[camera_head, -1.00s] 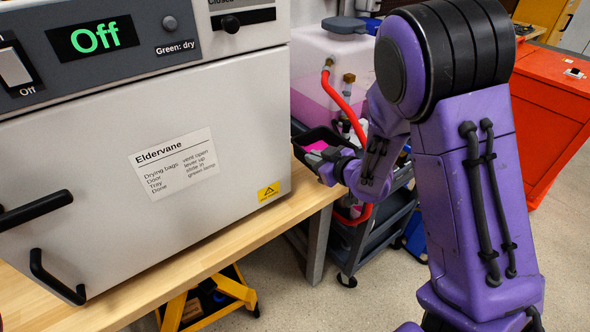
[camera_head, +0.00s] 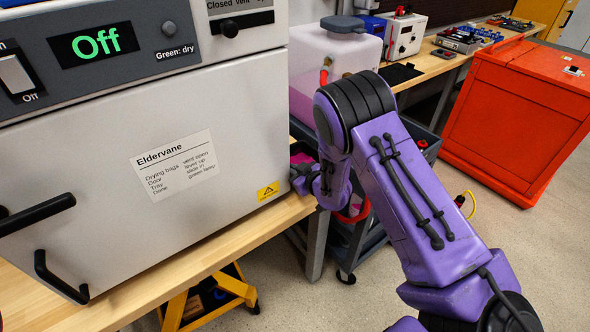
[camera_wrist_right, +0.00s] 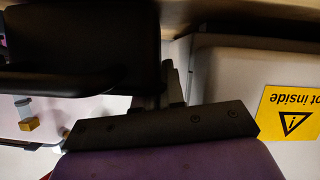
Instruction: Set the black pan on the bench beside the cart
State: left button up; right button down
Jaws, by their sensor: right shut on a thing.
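The black pan (camera_wrist_right: 80,50) fills the upper left of the right wrist view. The wooden bench (camera_head: 215,247) carries the oven. The dark grey cart (camera_head: 372,243) stands right of the bench, partly hidden by my arm. My left gripper is out of view.
The grey oven (camera_head: 100,140) with black handles takes most of the bench, leaving a narrow bare strip in front. A tank with pink liquid (camera_head: 340,55) stands behind my arm. A red cabinet (camera_head: 520,110) is at the right.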

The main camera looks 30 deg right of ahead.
jog(key=shift+f, duration=0.2)
jog(key=c, duration=1.5)
grip_release()
jog(key=b+v, duration=0.2)
jog(key=v, duration=1)
jog(key=s+a+f+m+g+h, duration=0.25)
jog(key=s+f+m+g, duration=0.3)
jog(key=s+f, duration=0.85)
jog(key=s+a+f+m+g, duration=0.1)
jog(key=s+f, duration=0.2)
jog(key=s, duration=0.1)
jog(key=s+a+f+m+g+h, duration=0.1)
jog(key=s+f+m+g, duration=0.1)
jog(key=s, duration=0.3)
jog(key=s+f+m+g, duration=0.1)
jog(key=s+f+g, duration=0.1)
jog(key=s+f, duration=0.2)
jog(key=shift+s+a+f+p, duration=0.15)
jog(key=shift+s+a+p, duration=0.2)
jog(key=shift+s, duration=0.3)
